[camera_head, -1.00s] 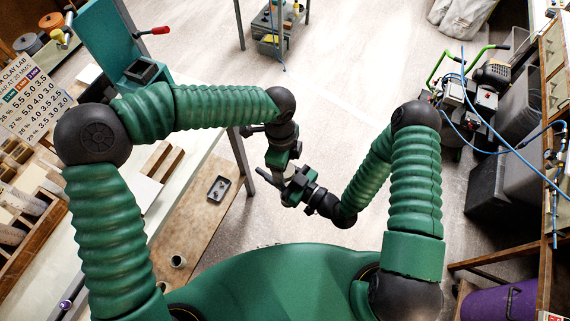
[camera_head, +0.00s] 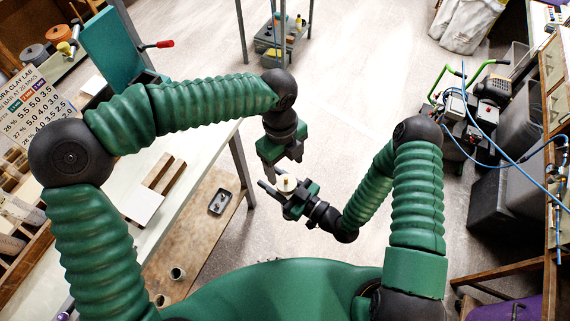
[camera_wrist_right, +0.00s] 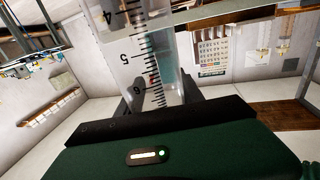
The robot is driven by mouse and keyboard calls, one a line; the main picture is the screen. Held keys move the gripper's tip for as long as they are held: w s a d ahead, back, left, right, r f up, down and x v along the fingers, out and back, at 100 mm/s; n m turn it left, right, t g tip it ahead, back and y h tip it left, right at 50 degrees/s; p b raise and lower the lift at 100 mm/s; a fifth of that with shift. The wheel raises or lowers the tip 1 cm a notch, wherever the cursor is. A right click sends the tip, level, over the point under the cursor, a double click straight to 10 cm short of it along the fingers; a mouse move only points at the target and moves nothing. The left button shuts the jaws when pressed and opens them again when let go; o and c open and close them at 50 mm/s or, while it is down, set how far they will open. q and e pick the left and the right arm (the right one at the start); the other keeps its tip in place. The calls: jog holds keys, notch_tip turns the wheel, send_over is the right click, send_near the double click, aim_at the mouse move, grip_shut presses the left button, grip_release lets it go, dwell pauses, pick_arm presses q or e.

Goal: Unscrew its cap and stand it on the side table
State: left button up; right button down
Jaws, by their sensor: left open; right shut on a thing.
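My right gripper (camera_head: 276,192) is shut on a clear cylinder (camera_wrist_right: 138,50) with black graduations and numbers, seen close up in the right wrist view. In the head view only the cylinder's pale round top (camera_head: 287,184) shows, with a small yellowish piece at its middle. I cannot tell whether that is the cap or how it sits. My left gripper (camera_head: 283,160) points down just above this top. It is open, with nothing visible between its fingers. I cannot tell for certain which surface is the side table.
A pale bench (camera_head: 190,190) runs along the left, with a small dark tray (camera_head: 220,201) on the wooden shelf below it. A metal-legged stand (camera_head: 272,44) is at the top. A machine with blue hoses (camera_head: 467,105) and dark bins stand at right. Central floor is clear.

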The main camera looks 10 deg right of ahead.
aim_at(286, 178)
pick_arm(q)
jog(key=f, duration=0.7)
jog(key=shift+s+d+f, duration=0.2)
jog(key=shift+s+f, duration=0.05)
jog(key=shift+f, duration=0.15)
jog(key=c, duration=1.5)
jog(key=shift+o, duration=0.2)
jog(key=n, duration=0.4)
jog(key=shift+r, duration=0.1)
jog(key=shift+s+d, duration=0.1)
jog(key=shift+r, duration=0.2)
jog(key=shift+r, duration=0.9)
jog(key=shift+a+r, duration=0.15)
jog(key=shift+r, duration=0.85)
jog(key=shift+a+r, duration=0.1)
jog(key=shift+r, duration=0.9)
